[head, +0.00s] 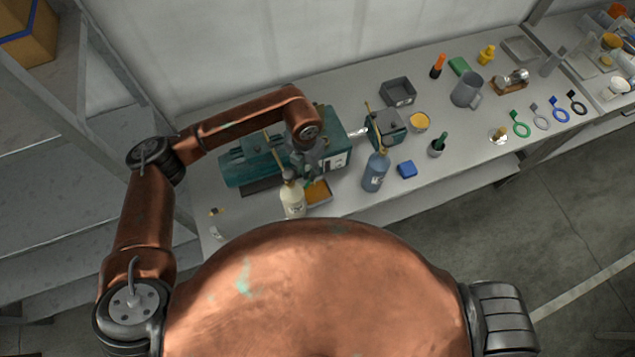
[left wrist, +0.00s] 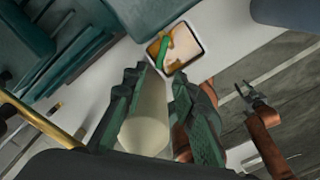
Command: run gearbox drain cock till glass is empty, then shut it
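A large teal machine housing (head: 245,165) lies on the bench, with pale panels (head: 337,160) on its right end. I cannot make out the drain cock or the level in a glass. A small tray of amber liquid (head: 318,193) sits at its front; in the left wrist view the tray (left wrist: 193,44) shows a green streak. My left gripper (head: 314,170) points down by the housing, behind a cream bottle (head: 293,203). In the left wrist view its fingers (left wrist: 158,82) are apart, with the bottle (left wrist: 147,125) showing between them. My right gripper (left wrist: 253,97) is small there, its fingers apparently apart.
A blue bottle (head: 375,174) and a blue block (head: 407,169) stand right of the tray. A smaller teal unit (head: 389,127) is behind them. A grey jug (head: 467,90), a dark bin (head: 398,92) and several coloured rings are farther right.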

